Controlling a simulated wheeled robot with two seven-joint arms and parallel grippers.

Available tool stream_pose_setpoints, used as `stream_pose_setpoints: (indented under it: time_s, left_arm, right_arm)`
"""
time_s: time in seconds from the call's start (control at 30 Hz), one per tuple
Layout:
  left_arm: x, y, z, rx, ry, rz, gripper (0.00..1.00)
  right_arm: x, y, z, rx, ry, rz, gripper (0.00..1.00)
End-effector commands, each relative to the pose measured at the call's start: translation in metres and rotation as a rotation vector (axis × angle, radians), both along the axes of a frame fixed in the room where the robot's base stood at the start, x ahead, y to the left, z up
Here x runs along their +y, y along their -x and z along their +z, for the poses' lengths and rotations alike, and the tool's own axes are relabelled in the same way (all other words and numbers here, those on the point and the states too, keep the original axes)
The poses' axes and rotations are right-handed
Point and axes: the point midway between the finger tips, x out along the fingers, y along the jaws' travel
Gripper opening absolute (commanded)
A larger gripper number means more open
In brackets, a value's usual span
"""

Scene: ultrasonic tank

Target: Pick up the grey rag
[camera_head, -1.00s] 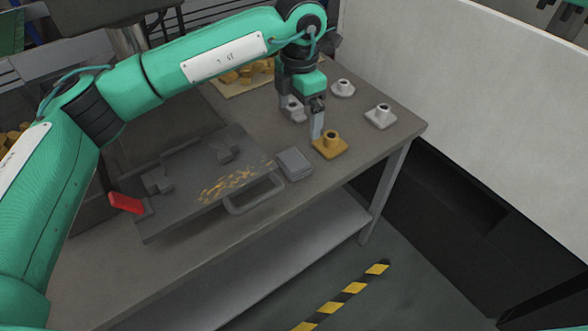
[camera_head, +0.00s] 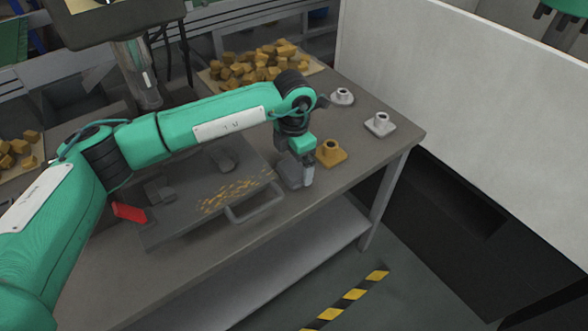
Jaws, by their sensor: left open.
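The grey rag (camera_head: 287,173) is a small folded grey block on the table, just right of the dark lid. My left gripper (camera_head: 301,172) is over the rag's right side, pointing down. It is open; one pale fingertip shows at the rag's near right edge, and the other finger is hard to make out. Part of the rag is hidden behind the gripper. I cannot tell whether the fingers touch it. My right gripper is not in view.
A brass-coloured flanged part (camera_head: 331,154) stands close to the right of the gripper. Two grey flanged parts (camera_head: 380,124) (camera_head: 342,97) stand further back. A dark lid (camera_head: 190,180) with shavings (camera_head: 232,191), a handle (camera_head: 254,206) and a red grip (camera_head: 129,212) lies left. Brass pieces (camera_head: 262,62) are piled behind.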

Motion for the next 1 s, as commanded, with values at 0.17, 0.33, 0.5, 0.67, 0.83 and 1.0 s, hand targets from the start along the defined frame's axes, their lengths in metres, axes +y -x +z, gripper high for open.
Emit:
stream_pose_setpoints:
  time_s: [0.17,0.33,0.5,0.67,0.83,1.0]
  left_arm:
    - [0.000,0.000,-0.018,0.001,0.001,0.000,1.00]
    - [0.000,0.000,-0.020,0.000,0.000,0.000,1.00]
    - [0.000,0.000,-0.020,-0.001,0.001,0.000,0.80]
    - [0.000,0.000,-0.019,-0.001,0.001,0.000,0.54]
    - [0.000,0.000,-0.019,-0.001,0.001,0.000,0.54]
    - [-0.001,0.000,-0.015,-0.001,0.002,0.000,0.54]
  right_arm:
    - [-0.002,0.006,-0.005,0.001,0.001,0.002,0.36]
    - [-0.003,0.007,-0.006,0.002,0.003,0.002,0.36]
    - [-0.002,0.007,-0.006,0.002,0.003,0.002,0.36]
    - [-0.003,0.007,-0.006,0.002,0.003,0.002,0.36]
    - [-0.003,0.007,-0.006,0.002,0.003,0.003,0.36]
    - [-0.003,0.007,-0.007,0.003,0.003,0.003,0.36]
